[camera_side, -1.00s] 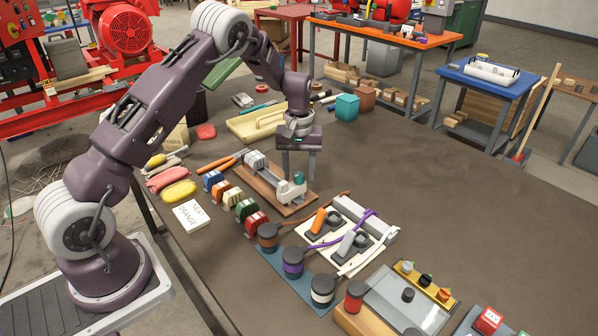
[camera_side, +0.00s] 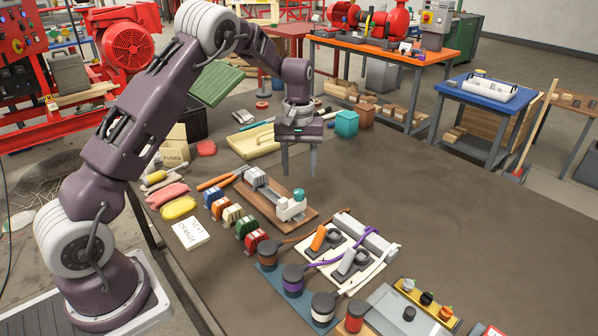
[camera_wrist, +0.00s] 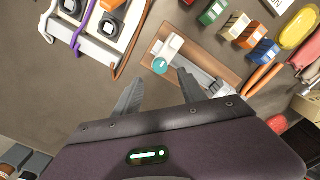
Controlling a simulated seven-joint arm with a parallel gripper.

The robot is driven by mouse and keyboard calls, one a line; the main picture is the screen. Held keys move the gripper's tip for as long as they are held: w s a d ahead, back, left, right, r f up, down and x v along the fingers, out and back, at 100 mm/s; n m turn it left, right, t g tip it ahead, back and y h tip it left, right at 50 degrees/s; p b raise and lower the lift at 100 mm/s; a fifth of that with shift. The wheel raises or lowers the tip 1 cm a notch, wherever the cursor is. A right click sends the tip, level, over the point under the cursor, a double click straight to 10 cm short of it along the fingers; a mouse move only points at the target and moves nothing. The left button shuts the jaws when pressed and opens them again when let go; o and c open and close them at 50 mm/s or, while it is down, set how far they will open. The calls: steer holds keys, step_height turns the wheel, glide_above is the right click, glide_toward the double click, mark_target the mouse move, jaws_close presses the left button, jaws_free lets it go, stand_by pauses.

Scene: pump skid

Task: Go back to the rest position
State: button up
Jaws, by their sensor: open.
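My gripper (camera_side: 299,174) is open and empty, pointing down above the bench. Its two fingers stand apart in the wrist view (camera_wrist: 160,80). The fingertips appear clear of the holder. In the wrist view, the white holder (camera_wrist: 172,46) and teal part (camera_wrist: 160,66) lie just beyond the fingers, and one finger hides part of the board.
Coloured terminal blocks (camera_side: 247,229) and a white label card (camera_side: 193,233) lie left of the board. A white panel with switches and cables (camera_side: 338,238) is in front.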

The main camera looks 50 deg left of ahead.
steer(key=s+d+r+m+t, duration=0.1)
steer(key=s+d+r+m, duration=0.1)
steer(key=s+d+r, duration=0.45)
steer(key=s+d+r+m+t, duration=0.15)
steer(key=s+r, duration=0.25)
steer(key=r, duration=0.6)
steer(key=s+d+m+t, duration=0.1)
steer(key=s+d+m, duration=0.1)
steer(key=s, duration=0.9)
steer(key=s+d+r+m+t, duration=0.1)
steer(key=s+d+m+t, duration=0.1)
steer(key=s, duration=0.9)
steer(key=shift+d+r+m, duration=0.15)
steer(key=shift+d+m, duration=0.7)
steer(key=shift+d, duration=0.1)
